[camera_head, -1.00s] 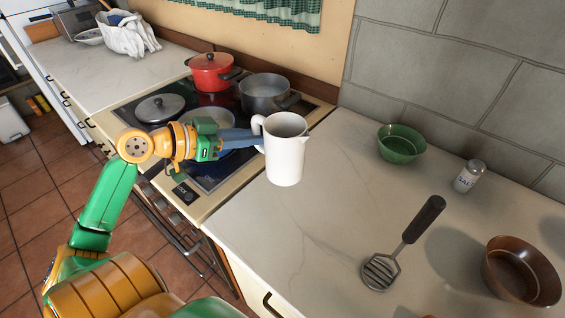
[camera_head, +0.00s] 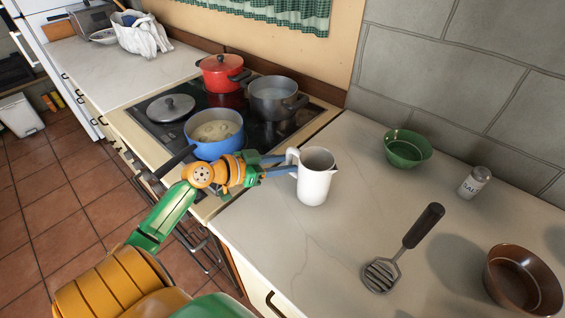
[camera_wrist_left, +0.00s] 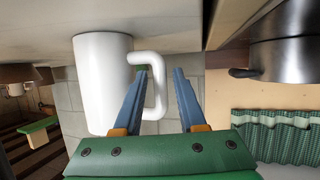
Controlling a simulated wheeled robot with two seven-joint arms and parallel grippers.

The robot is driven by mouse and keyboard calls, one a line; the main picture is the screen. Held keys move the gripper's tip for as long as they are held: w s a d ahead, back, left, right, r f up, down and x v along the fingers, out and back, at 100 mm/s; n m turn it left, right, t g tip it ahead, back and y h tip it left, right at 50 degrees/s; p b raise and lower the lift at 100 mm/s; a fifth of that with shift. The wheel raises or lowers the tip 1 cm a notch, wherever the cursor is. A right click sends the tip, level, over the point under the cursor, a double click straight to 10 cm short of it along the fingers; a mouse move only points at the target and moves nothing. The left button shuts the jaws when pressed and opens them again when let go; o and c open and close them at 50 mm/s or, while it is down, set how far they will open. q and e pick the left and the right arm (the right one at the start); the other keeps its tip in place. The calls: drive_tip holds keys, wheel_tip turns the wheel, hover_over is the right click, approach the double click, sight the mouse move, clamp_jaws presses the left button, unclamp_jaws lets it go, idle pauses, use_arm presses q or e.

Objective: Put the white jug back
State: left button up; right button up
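The white jug (camera_head: 314,184) stands upright on the pale countertop (camera_head: 300,240), just right of the stove, its handle turned towards the left. In the left wrist view, which is upside down, the jug (camera_wrist_left: 100,85) has its base against the counter. My left gripper (camera_head: 288,165) is at the jug's handle, fingers spread apart. In the left wrist view the gripper (camera_wrist_left: 161,72) has one finger at the handle's loop and the other outside it, with a clear gap beside the handle bar. My right gripper is not in view.
The stove holds a blue pan (camera_head: 216,140), a grey pot (camera_head: 272,100), a red pot (camera_head: 221,74) and a loose lid (camera_head: 171,105). A green bowl (camera_head: 406,150), salt shaker (camera_head: 474,183), masher (camera_head: 402,250) and brown bowl (camera_head: 520,282) stand or lie further right. Counter before the jug is clear.

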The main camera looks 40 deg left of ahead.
use_arm(q)
drive_tip(key=shift+o, duration=0.3)
drive_tip(key=shift+r, duration=0.15)
drive_tip(key=shift+s+a, duration=0.1)
drive_tip(key=shift+s, duration=0.2)
drive_tip(key=b+v, duration=0.1)
drive_tip(key=v, duration=1)
drive_tip(key=shift+s+b, duration=0.2)
drive_tip(key=shift+b, duration=0.1)
drive_tip(key=shift+a+r, duration=0.1)
